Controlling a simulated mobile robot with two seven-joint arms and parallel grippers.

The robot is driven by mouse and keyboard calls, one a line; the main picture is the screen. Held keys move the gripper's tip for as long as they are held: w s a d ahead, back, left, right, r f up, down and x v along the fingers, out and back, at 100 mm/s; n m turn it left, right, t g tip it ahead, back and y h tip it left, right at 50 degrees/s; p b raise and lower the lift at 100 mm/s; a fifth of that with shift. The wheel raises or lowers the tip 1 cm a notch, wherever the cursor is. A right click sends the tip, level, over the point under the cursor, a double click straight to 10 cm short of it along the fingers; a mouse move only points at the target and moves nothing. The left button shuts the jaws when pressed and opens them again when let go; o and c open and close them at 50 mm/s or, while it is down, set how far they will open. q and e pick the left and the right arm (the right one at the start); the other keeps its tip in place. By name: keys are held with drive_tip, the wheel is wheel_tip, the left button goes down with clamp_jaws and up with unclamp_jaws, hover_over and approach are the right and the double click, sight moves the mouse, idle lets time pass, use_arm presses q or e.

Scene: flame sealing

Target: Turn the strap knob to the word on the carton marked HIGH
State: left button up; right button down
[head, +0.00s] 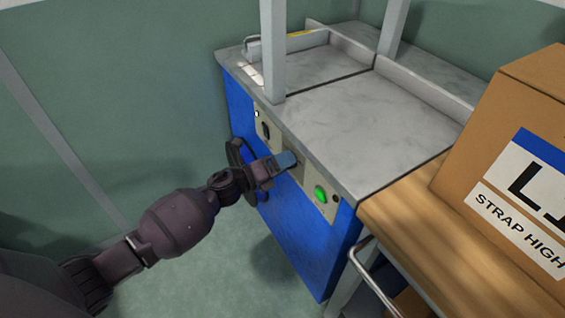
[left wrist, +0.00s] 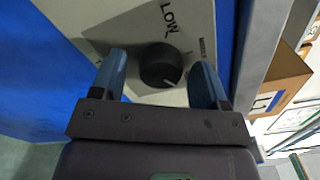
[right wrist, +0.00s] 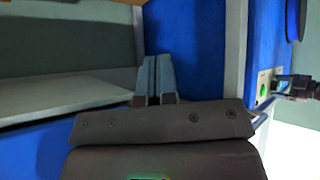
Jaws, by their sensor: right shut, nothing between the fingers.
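The strap knob (left wrist: 160,65) is a round black dial on the pale panel (left wrist: 120,30) of the blue machine. Its white mark points to the lower right in the left wrist view. My left gripper (left wrist: 157,75) is open, one finger on each side of the knob; contact cannot be told. In the head view the left gripper (head: 286,162) hides the knob. The carton (head: 520,150) bears the label STRAP HIGH. My right gripper (right wrist: 155,75) is shut and empty.
A lit green button (head: 320,194) sits right of the left gripper on the same panel. The grey machine top (head: 370,125) is clear. The carton stands on a wooden table (head: 440,250). The right gripper faces blue panelling beside a pale shelf (right wrist: 70,95).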

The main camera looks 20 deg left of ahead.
use_arm(q)
drive_tip(key=shift+s, duration=0.1)
drive_tip(key=p+v, duration=0.1)
drive_tip(key=v, duration=0.9)
drive_tip(key=shift+s+a, duration=0.2)
drive_tip(key=shift+a, duration=0.05)
idle(0.3)
